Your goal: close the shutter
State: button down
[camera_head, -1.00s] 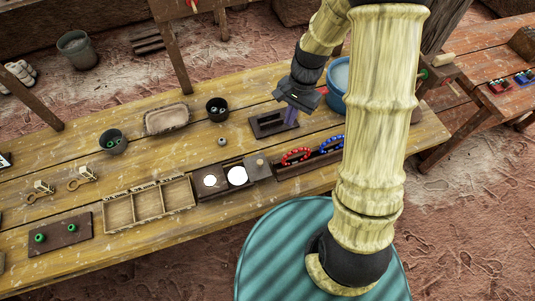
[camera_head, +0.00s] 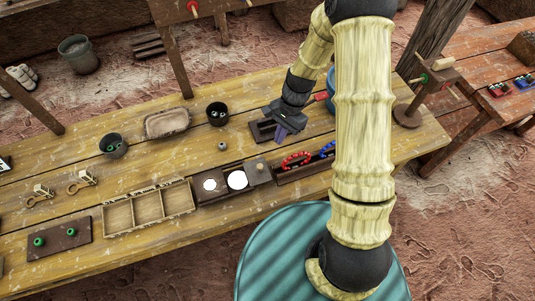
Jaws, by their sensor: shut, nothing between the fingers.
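A dark box (camera_head: 203,198) with two bright white round openings lies near the front of the long wooden table. A flat brown plate with a small round knob (camera_head: 258,170) sits at its right end, beside the right opening; it looks like the shutter. Both openings show uncovered. My gripper (camera_head: 281,136) is shut and empty. It points down behind and to the right of the plate, in front of a dark slotted block (camera_head: 262,126), and appears apart from the plate.
Red beaded (camera_head: 297,160) and blue beaded rings stand in a dark rack just right of the plate. A three-part wooden tray (camera_head: 148,208) lies to the left. A small grey object (camera_head: 222,146) and a dark cup (camera_head: 216,113) stand behind the box.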

aim_at(257, 170)
jog(key=p+x, duration=0.1)
jog(key=x, duration=0.4)
jog(key=shift+s+f, duration=0.1)
jog(key=s+a, duration=0.1)
jog(key=s+a+p, duration=0.1)
jog(key=shift+s+a, duration=0.15)
jog(key=shift+a, duration=0.15)
jog(key=shift+s+a+f, duration=0.15)
jog(key=shift+a+f, duration=0.05)
jog(key=shift+a, duration=0.1)
